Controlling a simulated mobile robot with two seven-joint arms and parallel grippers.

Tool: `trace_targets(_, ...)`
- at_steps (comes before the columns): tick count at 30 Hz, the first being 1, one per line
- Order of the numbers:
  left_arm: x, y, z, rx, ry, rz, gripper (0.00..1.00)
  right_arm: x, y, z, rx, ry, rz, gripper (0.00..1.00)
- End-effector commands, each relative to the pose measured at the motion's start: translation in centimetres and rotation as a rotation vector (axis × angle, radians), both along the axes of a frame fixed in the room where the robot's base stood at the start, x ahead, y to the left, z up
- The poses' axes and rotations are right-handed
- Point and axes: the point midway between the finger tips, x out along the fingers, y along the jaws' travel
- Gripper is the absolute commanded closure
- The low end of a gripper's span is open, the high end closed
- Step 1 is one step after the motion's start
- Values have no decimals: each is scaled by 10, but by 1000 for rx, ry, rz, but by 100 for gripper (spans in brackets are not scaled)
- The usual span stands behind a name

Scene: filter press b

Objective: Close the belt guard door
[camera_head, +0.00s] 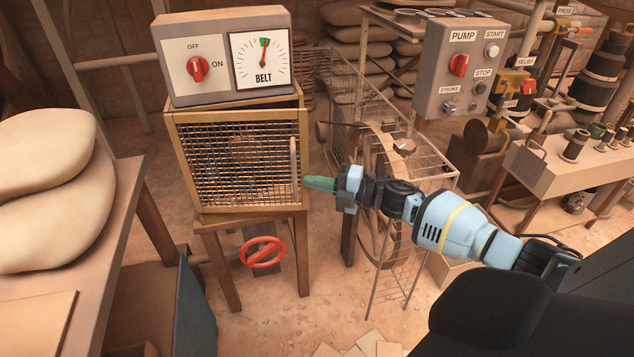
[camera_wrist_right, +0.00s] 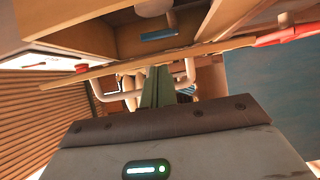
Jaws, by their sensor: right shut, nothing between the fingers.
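The belt guard door (camera_head: 240,155) is a wood-framed wire mesh panel on the front of a wooden box under the belt panel. It stands at or near the box front; I cannot tell if it is flush. A pale vertical handle (camera_head: 294,160) is at its right side. My right gripper (camera_head: 320,183) is just right of the handle, its green fingers shut with nothing between them. In the right wrist view the fingers (camera_wrist_right: 156,88) point toward a thin wooden edge and pale bars; whether they touch is unclear. My left gripper is out of view.
The belt panel (camera_head: 225,57) sits on top of the box. A red wheel (camera_head: 262,252) hangs below it. A spoked wheel with a wire cage (camera_head: 385,165) stands to the right, near my right arm. Sacks (camera_head: 50,190) lie on a table at left.

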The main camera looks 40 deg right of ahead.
Motion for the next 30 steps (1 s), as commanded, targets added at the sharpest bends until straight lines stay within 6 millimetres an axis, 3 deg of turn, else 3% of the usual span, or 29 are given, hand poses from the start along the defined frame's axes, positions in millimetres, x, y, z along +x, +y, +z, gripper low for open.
trace_targets(19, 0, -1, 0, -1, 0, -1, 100, 0, 0, 1, 0, 0, 0, 100)
trace_targets(23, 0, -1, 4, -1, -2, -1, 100, 0, 0, 12, -3, -2, 0, 100)
trace_targets(28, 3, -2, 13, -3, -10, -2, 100, 0, 1, 42, -5, -4, 2, 100)
trace_targets(30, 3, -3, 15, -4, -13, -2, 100, -11, 8, 37, 0, 2, 2, 100)
